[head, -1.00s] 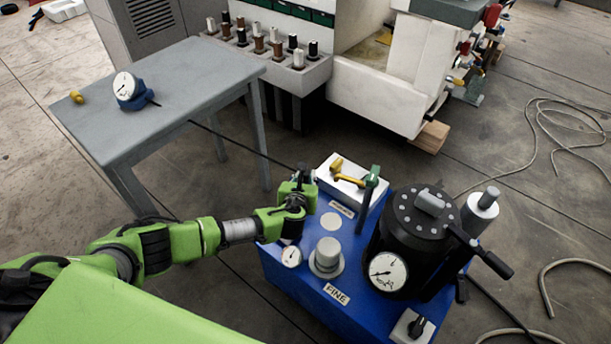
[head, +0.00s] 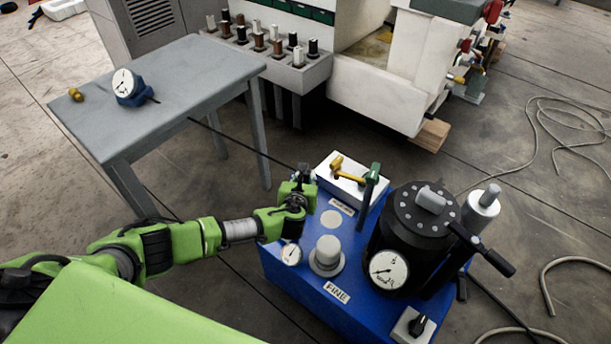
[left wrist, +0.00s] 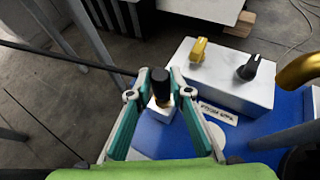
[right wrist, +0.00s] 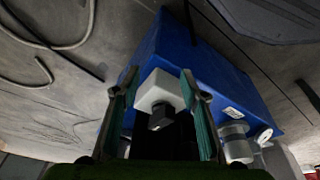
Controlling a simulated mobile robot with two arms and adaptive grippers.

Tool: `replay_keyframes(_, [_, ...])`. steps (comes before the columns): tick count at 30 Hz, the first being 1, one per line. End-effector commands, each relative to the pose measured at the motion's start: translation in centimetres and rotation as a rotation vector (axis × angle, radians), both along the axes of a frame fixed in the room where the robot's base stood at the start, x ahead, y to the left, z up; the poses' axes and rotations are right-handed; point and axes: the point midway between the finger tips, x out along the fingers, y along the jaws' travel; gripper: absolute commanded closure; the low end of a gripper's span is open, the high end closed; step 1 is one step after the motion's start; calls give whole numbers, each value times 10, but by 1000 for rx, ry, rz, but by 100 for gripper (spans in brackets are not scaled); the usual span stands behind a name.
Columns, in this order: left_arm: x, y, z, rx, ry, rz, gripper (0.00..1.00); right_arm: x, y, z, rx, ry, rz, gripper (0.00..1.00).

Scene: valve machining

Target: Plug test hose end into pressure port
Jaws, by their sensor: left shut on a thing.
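My left gripper (head: 303,178) is at the back left edge of the blue test unit (head: 300,296). In the left wrist view, my left gripper (left wrist: 160,82) is shut on the black hose end (left wrist: 161,84), held upright between the fingertips. A small pale block with a brassy glint (left wrist: 159,112) shows directly below the hose end. I cannot tell whether the two touch or whether this is the pressure port. A dark hose (head: 235,138) runs from near the table to this gripper. My right gripper (right wrist: 160,90) is open and empty, facing a white block with a black knob (right wrist: 160,108).
A grey table (head: 190,75) holds a blue gauge (head: 130,93). Loose hoses lie on the floor at right.

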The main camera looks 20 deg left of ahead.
Motion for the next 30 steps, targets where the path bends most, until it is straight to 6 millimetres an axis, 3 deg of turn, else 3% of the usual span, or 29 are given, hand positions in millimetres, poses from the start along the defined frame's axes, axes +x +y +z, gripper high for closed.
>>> replay_keyframes(11, [0, 0, -4, 0, -1, -1, 100, 1, 0, 10, 0, -7, 0, 60])
replay_keyframes(12, [0, 0, -4, 0, -1, -1, 75, 1, 0, 11, 0, -7, 0, 60])
replay_keyframes(14, [0, 0, -4, 0, -1, -1, 61, 1, 0, 12, -1, -8, 0, 60])
replay_keyframes(25, [-1, 0, -4, 0, 0, 0, 61, -3, -1, 9, -3, 2, 2, 60])
replay_keyframes(30, [-12, -3, 0, -2, 1, -2, 61, -2, -1, 9, -1, -1, 2, 60])
